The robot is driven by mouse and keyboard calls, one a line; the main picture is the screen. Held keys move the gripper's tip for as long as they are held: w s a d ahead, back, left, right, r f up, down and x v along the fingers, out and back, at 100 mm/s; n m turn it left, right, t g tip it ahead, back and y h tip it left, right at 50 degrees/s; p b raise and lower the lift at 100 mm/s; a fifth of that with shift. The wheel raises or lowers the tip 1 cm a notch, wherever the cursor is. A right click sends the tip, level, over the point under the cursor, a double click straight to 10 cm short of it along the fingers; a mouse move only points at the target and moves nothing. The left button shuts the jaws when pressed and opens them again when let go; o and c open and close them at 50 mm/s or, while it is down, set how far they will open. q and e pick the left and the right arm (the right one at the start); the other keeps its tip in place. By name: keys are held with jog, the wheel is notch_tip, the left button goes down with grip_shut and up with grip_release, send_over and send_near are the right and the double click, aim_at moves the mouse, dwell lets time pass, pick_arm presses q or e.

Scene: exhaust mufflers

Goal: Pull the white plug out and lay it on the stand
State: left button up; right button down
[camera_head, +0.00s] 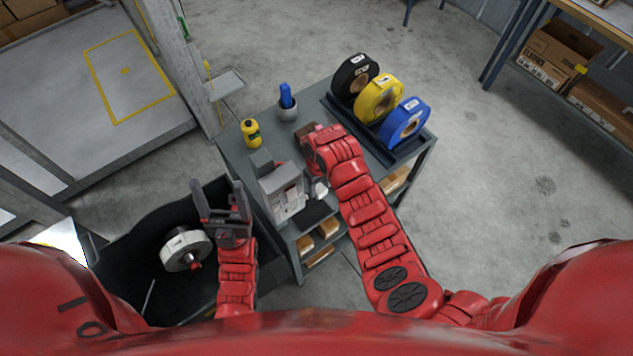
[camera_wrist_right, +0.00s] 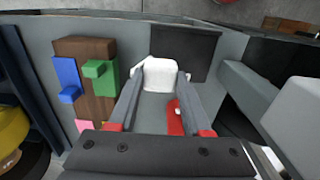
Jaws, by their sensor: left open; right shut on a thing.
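The white plug (camera_wrist_right: 160,74) is between the fingertips of my right gripper (camera_wrist_right: 162,82) in the right wrist view. The gripper is shut on it. A dark pad (camera_wrist_right: 186,48) lies just beyond the plug. In the head view a small white part, likely the plug (camera_head: 320,189), shows beside my right forearm, which hides most of the right gripper. I cannot tell whether the plug is clear of its seat. A brown block with coloured pieces (camera_wrist_right: 85,105), possibly the stand, is left of the plug. My left gripper (camera_head: 218,190) is open and empty above a black bin (camera_head: 130,235).
A grey machine (camera_head: 283,192) stands on the workbench, close to the right gripper. A yellow bottle (camera_head: 251,133) and a cup with a blue item (camera_head: 288,108) are behind it. Black, yellow and blue rolls (camera_head: 380,98) fill a rack. A white spool (camera_head: 184,247) lies in the bin.

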notch_tip(320, 180, down, 6)
jog(key=b, duration=0.3)
jog(key=shift+w, duration=0.1)
jog(key=shift+a+f+b, duration=0.1)
jog(key=shift+f+b, duration=0.5)
jog(key=shift+b, duration=0.1)
jog(key=shift+c, duration=1.3)
grip_release()
jog(key=shift+r, duration=0.15)
